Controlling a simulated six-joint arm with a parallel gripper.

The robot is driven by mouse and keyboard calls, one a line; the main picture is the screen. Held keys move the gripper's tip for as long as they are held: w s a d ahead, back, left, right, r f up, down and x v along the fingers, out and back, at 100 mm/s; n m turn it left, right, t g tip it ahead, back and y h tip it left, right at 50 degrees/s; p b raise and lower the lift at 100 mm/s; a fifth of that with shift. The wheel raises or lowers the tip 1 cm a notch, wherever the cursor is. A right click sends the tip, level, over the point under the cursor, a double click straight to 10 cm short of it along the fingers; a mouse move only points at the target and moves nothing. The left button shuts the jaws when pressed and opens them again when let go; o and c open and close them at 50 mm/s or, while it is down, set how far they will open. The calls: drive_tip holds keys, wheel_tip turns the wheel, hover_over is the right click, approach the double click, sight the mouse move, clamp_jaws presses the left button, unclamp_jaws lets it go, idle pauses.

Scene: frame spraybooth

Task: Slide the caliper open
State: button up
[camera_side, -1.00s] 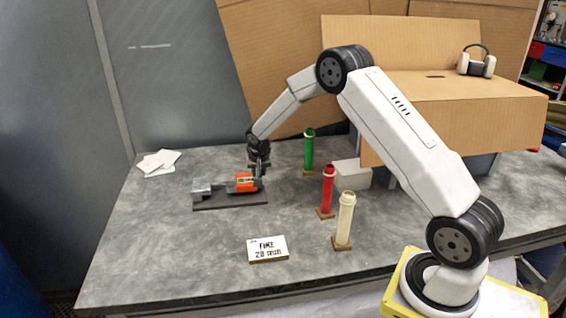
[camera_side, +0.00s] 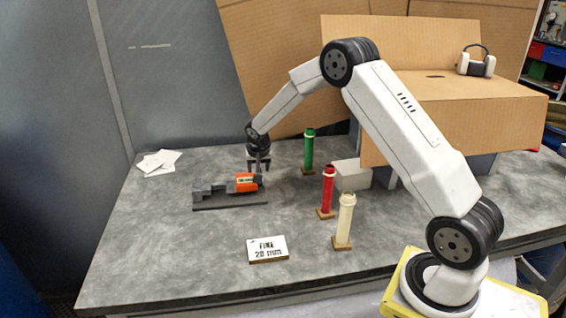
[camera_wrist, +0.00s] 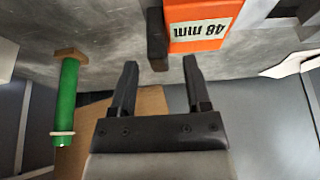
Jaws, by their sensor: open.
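The caliper, dark grey with an orange slider (camera_side: 245,183), lies on a low dark base (camera_side: 230,206) at the left of the table. In the wrist view the orange slider (camera_wrist: 203,22) carries an upside-down label in mm; its first digit looks like 4, the second is unclear. A dark upright tab (camera_wrist: 157,38) stands beside it. My gripper (camera_side: 259,167) is above the caliper's right end, pointing down. In the wrist view my gripper (camera_wrist: 160,66) is open, its fingers apart and empty; the tab shows beyond the gap between them. The caliper's jaws are outside the wrist view.
Green (camera_side: 309,150), red (camera_side: 327,190) and cream (camera_side: 345,218) tubes stand on small bases to the right. A sign (camera_side: 267,248) reading "FINE 20 mm" lies in front. A white block (camera_side: 352,174) and a cardboard box (camera_side: 450,110) stand farther right. Paper sheets (camera_side: 160,162) lie back left.

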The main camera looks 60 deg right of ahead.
drive_tip(key=v, duration=0.5)
drive_tip(key=shift+s+r, duration=0.1)
drive_tip(key=shift+r, duration=0.2)
drive_tip(key=shift+a, duration=0.1)
drive_tip(key=s+a+n+y, duration=0.1)
drive_tip(key=s+a+n, duration=0.3)
drive_tip(key=s+a, duration=0.4)
drive_tip(key=s+a+n+y, duration=0.2)
drive_tip(key=s+a+n, duration=0.3)
drive_tip(key=s, duration=1.2)
drive_tip(key=a, duration=0.4)
drive_tip(key=shift+r+g, duration=0.2)
drive_tip(key=shift+g, duration=0.1)
